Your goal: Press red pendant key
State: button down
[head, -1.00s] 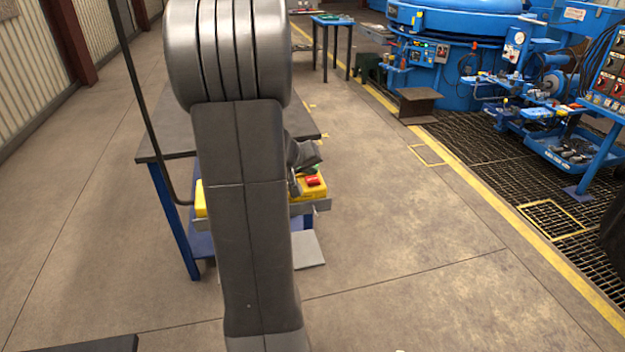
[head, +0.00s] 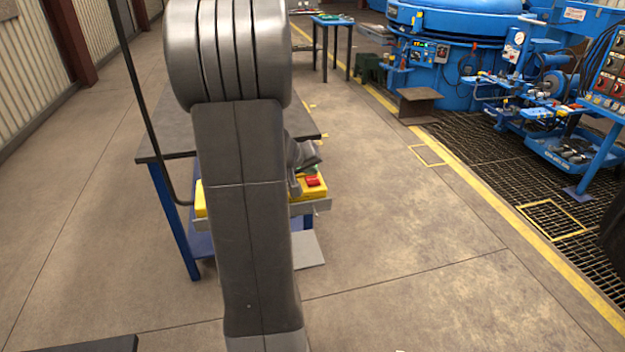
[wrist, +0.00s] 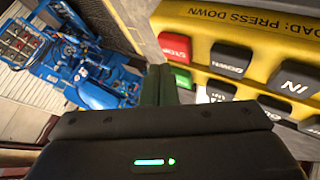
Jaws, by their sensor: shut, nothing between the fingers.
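The yellow pendant (wrist: 215,25) fills the upper right of the wrist view. Its red key (wrist: 175,47), marked in white, sits near the pendant's left end, with a green key (wrist: 180,78) just below it and several black keys (wrist: 231,60) to the right. In the head view the pendant (head: 296,190) lies on a holder at the table's side, with the red key (head: 313,181) showing. My arm hides its middle. My gripper (head: 303,155) shows partly beside my arm.
A dark-topped table with blue legs (head: 172,220) stands behind my arm. A black cable (head: 140,100) hangs on the left. Open concrete floor lies to the right, up to a yellow line and grating. Blue furnace equipment (head: 455,60) stands beyond.

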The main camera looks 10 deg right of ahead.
aim_at(310, 181)
jog(key=shift+f+b, duration=0.25)
jog(key=shift+b, duration=0.15)
jog(key=shift+f+b, duration=0.25)
jog(key=shift+b, duration=0.2)
jog(key=shift+f+b, duration=0.4)
jog(key=shift+b, duration=0.25)
dwell(0.8)
jog(key=shift+r, duration=0.15)
dwell(0.3)
jog(key=shift+r+p, duration=0.5)
jog(key=shift+r, duration=0.2)
jog(key=shift+r, duration=0.1)
jog(key=shift+r+p, duration=1.65)
jog(key=shift+r, duration=0.85)
jog(key=shift+f, duration=0.1)
